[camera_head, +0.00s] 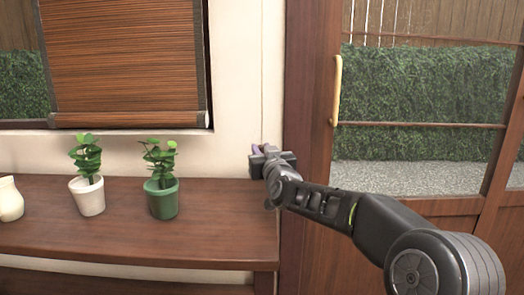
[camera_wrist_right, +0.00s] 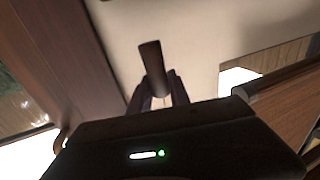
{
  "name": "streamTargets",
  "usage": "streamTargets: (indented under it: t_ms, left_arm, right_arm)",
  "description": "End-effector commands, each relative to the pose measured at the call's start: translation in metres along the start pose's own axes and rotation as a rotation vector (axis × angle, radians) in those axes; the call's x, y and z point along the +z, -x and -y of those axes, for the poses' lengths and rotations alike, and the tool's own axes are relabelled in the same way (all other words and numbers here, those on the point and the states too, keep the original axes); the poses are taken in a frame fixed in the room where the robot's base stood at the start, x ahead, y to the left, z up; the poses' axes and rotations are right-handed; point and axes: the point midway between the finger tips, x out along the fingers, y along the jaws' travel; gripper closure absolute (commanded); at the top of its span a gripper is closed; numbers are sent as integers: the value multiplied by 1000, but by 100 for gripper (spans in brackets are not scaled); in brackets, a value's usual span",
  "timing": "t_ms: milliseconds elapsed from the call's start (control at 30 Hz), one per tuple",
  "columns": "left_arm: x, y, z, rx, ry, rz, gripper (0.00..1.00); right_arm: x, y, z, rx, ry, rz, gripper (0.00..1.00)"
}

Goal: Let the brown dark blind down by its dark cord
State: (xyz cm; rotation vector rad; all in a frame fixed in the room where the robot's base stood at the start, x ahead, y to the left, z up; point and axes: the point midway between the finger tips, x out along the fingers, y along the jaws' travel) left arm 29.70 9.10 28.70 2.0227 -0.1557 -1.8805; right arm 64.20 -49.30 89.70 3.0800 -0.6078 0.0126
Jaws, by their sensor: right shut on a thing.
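The brown slatted blind (camera_head: 125,60) hangs in the window at upper left, its bottom bar close above the sill. A thin cord (camera_head: 262,70) runs straight down the pale wall between the window and the door. My right gripper (camera_head: 257,153) is at the lower end of this cord, by the wall. In the right wrist view, my right gripper (camera_wrist_right: 158,92) is shut on a dark brown pull (camera_wrist_right: 151,57) that stands out between the fingers. The fingers partly hide it. My left gripper is not in view.
A wooden counter (camera_head: 220,215) runs below the window. On it stand a white pot (camera_head: 89,197), a green pot (camera_head: 162,199) with plants, and a cream vase (camera_head: 10,200). A glazed wooden door with a pale handle (camera_head: 337,90) is to the right.

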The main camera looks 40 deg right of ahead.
Motion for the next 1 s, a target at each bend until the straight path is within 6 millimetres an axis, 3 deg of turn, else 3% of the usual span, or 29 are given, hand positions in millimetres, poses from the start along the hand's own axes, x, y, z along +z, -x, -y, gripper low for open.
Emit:
streamTargets:
  t_ms: [67, 100, 367, 733, 1000]
  left_arm:
    - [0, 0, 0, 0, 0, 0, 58]
    - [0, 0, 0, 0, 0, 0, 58]
    - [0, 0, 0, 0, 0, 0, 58]
    - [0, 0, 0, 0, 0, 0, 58]
    - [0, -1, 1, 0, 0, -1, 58]
  right_arm:
    - [7, 0, 0, -2, 0, 15, 100]
    - [7, 0, 0, -2, -1, 15, 76]
    - [5, 0, 0, -2, -1, 11, 55]
    - [3, 5, 0, -2, 2, 8, 55]
    - [2, 42, 1, -2, 3, 8, 55]
